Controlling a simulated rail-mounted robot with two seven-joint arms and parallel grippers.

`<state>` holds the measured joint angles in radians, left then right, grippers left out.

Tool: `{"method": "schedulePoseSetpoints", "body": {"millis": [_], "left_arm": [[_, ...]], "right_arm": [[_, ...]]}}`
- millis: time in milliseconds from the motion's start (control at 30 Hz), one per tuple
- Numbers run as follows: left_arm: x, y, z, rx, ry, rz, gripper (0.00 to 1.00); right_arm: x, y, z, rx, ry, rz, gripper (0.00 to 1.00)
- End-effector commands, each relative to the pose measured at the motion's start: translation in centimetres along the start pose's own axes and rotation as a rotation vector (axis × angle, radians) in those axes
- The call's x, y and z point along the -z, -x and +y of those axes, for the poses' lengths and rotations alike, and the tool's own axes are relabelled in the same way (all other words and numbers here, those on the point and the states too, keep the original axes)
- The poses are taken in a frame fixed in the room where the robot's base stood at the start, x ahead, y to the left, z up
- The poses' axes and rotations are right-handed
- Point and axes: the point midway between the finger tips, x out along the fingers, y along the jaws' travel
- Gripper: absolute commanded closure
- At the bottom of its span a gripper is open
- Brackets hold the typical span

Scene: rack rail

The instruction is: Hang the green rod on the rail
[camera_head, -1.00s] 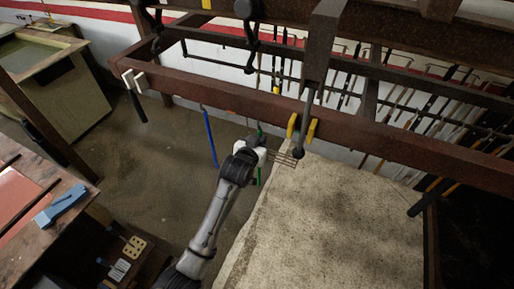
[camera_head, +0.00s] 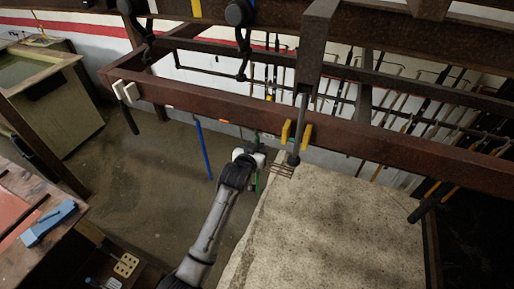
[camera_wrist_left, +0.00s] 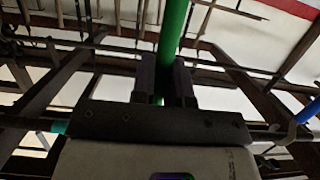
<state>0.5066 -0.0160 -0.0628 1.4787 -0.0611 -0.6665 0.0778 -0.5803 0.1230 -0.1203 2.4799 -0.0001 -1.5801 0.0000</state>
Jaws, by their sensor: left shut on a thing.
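The green rod (camera_head: 257,182) is upright below the front brown rail (camera_head: 205,100). Its upper part shows just above my left gripper (camera_head: 252,157), close under the rail's lower edge. I cannot tell whether the rod touches the rail. In the left wrist view the green rod (camera_wrist_left: 173,28) runs up from between the two dark fingers of my left gripper (camera_wrist_left: 165,84), which is shut on it. The rod's middle is hidden by the gripper. My right gripper is not in view.
A blue rod (camera_head: 203,148) hangs from the rail left of my gripper; it also shows in the left wrist view (camera_wrist_left: 306,111). A dark-handled tool with a white holder (camera_head: 126,92) is further left. Yellow holders (camera_head: 286,133) are on the rail to the right. A pale slab (camera_head: 330,230) lies below right.

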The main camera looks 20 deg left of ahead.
Motion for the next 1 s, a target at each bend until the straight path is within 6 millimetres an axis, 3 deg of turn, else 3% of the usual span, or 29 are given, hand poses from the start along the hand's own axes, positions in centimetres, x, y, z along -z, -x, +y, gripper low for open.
{"method": "schedulePoseSetpoints", "body": {"millis": [967, 1000], "left_arm": [[-0.69, -0.18, 0.0, 0.0, 0.0, 0.001, 1.0], [-0.65, -0.17, 0.0, 0.0, 0.0, 0.001, 0.83]], "right_arm": [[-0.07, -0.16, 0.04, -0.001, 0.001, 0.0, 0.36], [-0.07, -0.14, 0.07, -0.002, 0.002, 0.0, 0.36]]}}
